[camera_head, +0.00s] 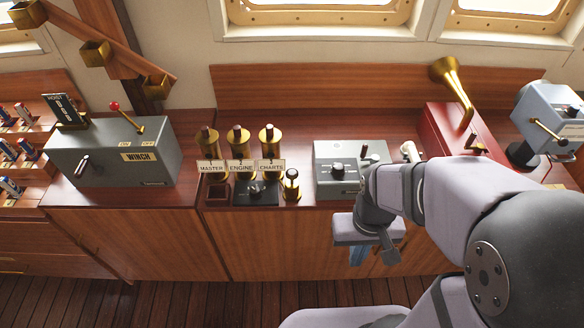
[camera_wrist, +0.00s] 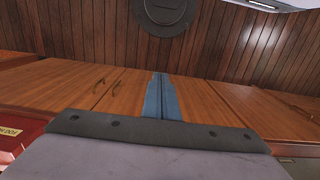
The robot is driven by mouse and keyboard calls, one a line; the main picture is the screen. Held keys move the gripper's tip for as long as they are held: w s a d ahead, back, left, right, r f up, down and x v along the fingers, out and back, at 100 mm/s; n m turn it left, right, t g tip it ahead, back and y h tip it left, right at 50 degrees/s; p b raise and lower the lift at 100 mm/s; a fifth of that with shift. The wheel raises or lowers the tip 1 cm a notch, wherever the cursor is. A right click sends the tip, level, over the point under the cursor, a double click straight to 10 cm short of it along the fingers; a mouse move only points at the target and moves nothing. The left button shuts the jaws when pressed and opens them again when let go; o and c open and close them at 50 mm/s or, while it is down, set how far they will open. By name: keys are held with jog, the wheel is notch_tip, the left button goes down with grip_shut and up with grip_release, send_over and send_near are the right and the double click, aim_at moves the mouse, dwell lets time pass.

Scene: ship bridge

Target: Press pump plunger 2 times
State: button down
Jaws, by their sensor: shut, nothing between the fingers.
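A small upright brass cylinder (camera_head: 291,187) with a dark knob on top stands at the counter's front edge, beside a black box with a knob; it looks like a pump plunger, but no label shows on it. My gripper (camera_head: 359,256) hangs in front of the counter, to the right of and below that brass cylinder, apart from it. Its blue fingers also show in the wrist view (camera_wrist: 161,96); they are together with nothing between them. The wrist view shows cabinet fronts and floor, not the brass cylinder.
Brass tubes labelled MASTER, ENGINE and CHARTS (camera_head: 238,150) stand behind the black box (camera_head: 256,192). A grey control box (camera_head: 340,172) sits behind my wrist. A grey winch box (camera_head: 120,155) is left. A red box (camera_head: 450,125) with a brass horn (camera_head: 452,78) is right, partly hidden by my arm.

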notch_tip(320, 180, up, 4)
jog(key=d+n+g+h+p, duration=0.2)
jog(key=d+p, duration=0.1)
jog(key=p, duration=0.8)
jog(key=w+a+f+n+t+y, duration=0.15)
jog(key=w+n+t, duration=0.55)
jog(key=w, duration=1.1)
jog(key=w+a+r+n+t+y, duration=0.1)
jog(key=w+a+r+n+y, duration=0.2)
jog(key=a, duration=0.4)
jog(key=w+a+r+n+t+y, duration=0.1)
jog(key=w+a+r+n+y, duration=0.2)
jog(key=a, duration=0.4)
jog(key=shift+w+r+n+y+p, duration=0.35)
jog(key=shift+w+r+n+p, duration=0.15)
jog(key=shift+w+n, duration=0.65)
jog(key=shift+s+f, duration=0.1)
jog(key=shift+f, duration=0.1)
